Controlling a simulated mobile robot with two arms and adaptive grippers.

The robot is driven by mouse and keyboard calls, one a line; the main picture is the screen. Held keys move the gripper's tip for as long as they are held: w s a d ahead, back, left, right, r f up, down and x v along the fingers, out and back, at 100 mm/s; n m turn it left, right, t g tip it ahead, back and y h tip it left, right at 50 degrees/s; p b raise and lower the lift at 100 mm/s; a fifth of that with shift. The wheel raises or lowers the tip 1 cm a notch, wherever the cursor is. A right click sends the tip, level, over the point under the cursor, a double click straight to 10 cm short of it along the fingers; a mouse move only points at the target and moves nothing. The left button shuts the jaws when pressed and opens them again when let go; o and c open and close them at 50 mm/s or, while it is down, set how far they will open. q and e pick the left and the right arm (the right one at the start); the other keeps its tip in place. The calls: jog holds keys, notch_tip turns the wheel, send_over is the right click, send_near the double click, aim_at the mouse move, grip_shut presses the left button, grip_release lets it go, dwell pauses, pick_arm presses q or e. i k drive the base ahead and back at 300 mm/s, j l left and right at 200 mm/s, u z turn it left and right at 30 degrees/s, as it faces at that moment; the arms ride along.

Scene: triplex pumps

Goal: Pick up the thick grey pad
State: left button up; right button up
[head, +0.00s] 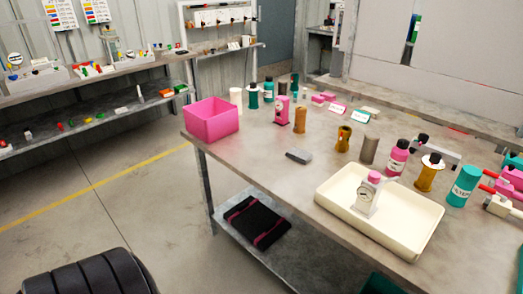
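A small thick grey pad (299,155) lies flat on the worktable (250,147), near its front edge and left of the middle. Its upper face looks mid grey with a darker side. Nothing covers it and nothing touches it. Neither of my grippers shows in the head view.
A pink open bin (212,121) stands at the table's left corner. A cream tray (405,245) holding a white gauge device (366,198) stands to the right. Several bottles and cylinders line the back. The table around the pad is clear. A black case (253,222) lies on the lower shelf.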

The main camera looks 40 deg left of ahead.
aim_at(303, 157)
jog(key=u, duration=1.15)
jog(key=i+j+z, duration=0.2)
jog(key=i+j, duration=0.05)
jog(key=j, duration=0.1)
